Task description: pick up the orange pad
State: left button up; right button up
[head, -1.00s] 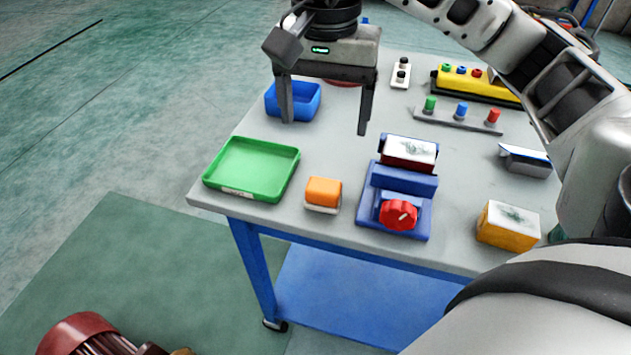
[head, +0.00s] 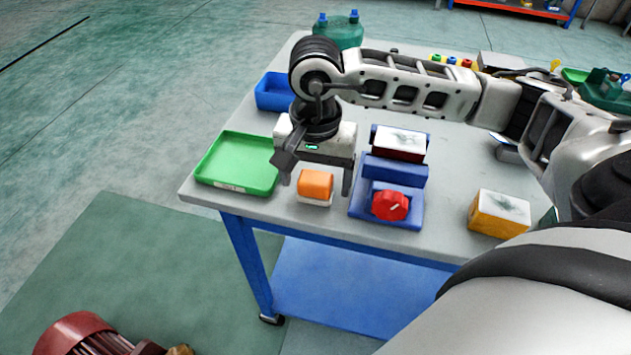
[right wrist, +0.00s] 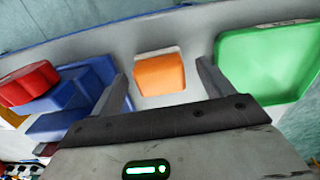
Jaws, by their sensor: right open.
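The orange pad (head: 316,183) sits on a pale base near the front edge of the grey table, between the green tray and the blue fixture. It also shows in the right wrist view (right wrist: 159,74), between the two fingers. My right gripper (head: 316,188) is open and points down, with one finger on each side of the pad and a gap to each. Whether the fingertips reach down to the pad's height is hard to tell. My left gripper is not in view.
The green tray (head: 213,180) lies left of the pad. The blue fixture (head: 413,211) with a red knob (head: 390,205) stands close on the right. A yellow box (head: 499,213) is farther right. A blue bin (head: 272,92) stands behind. The table's front edge (head: 290,221) is near.

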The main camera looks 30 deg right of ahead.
jog(key=shift+f, duration=0.35)
jog(key=c, duration=1.1)
jog(key=shift+r, duration=0.1)
jog(key=shift+r, duration=0.25)
notch_tip(320, 180, up, 2)
jog(key=shift+w+r+b, duration=0.1)
jog(key=shift+r+b, duration=0.05)
jog(key=shift+b, duration=0.35)
jog(key=s+a+r, duration=0.2)
jog(key=a+r, duration=0.1)
jog(key=a, duration=0.1)
jog(key=s+a+r, duration=0.3)
jog(key=a, duration=0.1)
jog(key=s+a+r, duration=0.3)
jog(key=r, duration=0.1)
jog(key=shift+a, duration=0.4)
